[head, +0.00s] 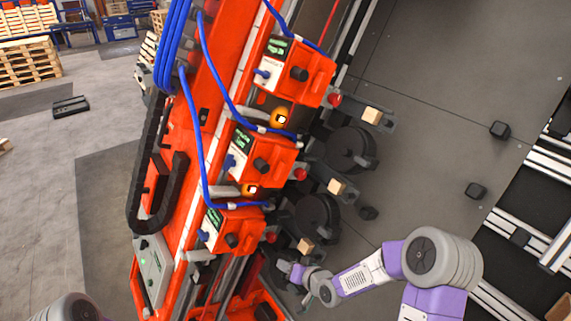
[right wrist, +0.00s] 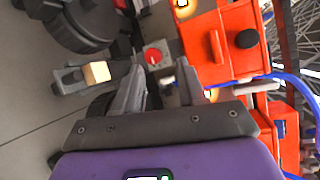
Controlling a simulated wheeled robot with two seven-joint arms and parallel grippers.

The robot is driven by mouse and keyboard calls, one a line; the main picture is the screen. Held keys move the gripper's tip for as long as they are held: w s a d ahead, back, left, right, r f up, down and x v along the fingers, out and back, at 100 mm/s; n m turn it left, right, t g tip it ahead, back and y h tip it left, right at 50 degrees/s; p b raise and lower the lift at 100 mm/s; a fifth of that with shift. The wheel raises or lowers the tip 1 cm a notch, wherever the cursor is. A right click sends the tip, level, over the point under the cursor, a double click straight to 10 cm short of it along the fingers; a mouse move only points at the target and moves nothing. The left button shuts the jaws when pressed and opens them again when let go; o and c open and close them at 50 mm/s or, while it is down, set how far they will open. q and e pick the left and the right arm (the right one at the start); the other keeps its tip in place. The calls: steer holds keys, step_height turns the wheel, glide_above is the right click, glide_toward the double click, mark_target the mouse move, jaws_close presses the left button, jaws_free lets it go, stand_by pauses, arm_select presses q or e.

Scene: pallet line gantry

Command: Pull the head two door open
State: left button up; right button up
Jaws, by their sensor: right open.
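Several orange heads with small screens and black knobs sit in a slanting row along the orange gantry in the head view: an upper head (head: 293,72), a middle head (head: 263,158) and a lower head (head: 236,229). I cannot read which is head two, and no door stands visibly open. My right gripper (head: 284,267) is small and partly unclear, just right of and below the lower head. In the right wrist view my right gripper (right wrist: 157,80) is open and empty, its fingers pointing toward a red button (right wrist: 153,56) beside an orange head (right wrist: 218,45) with a black knob. My left gripper is not in view.
Blue hoses (head: 203,130) loop across the heads. Black discs (head: 350,148) and brackets with wooden blocks (head: 336,187) stick out to their right, near my right arm. A grey control box (head: 153,270) is at lower left.

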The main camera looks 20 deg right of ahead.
steer(key=w+d+r+t+p, duration=0.1)
steer(key=w+d+r+t, duration=0.1)
steer(key=r, duration=0.6)
steer(key=w+d+r+t+p, duration=0.1)
steer(key=w+d+r+t, duration=0.15)
steer(key=r, duration=0.55)
steer(key=n+t+y, duration=0.2)
glide_toward(283, 172)
steer(key=shift+g, duration=0.25)
steer(key=x, duration=0.4)
steer(key=p+x, duration=0.1)
steer(key=x, duration=0.2)
steer(key=shift+r, duration=0.3)
steer(key=shift+w+a+f, duration=0.1)
steer(key=shift+w+a, duration=0.15)
steer(key=shift+w, duration=0.4)
jaws_close()
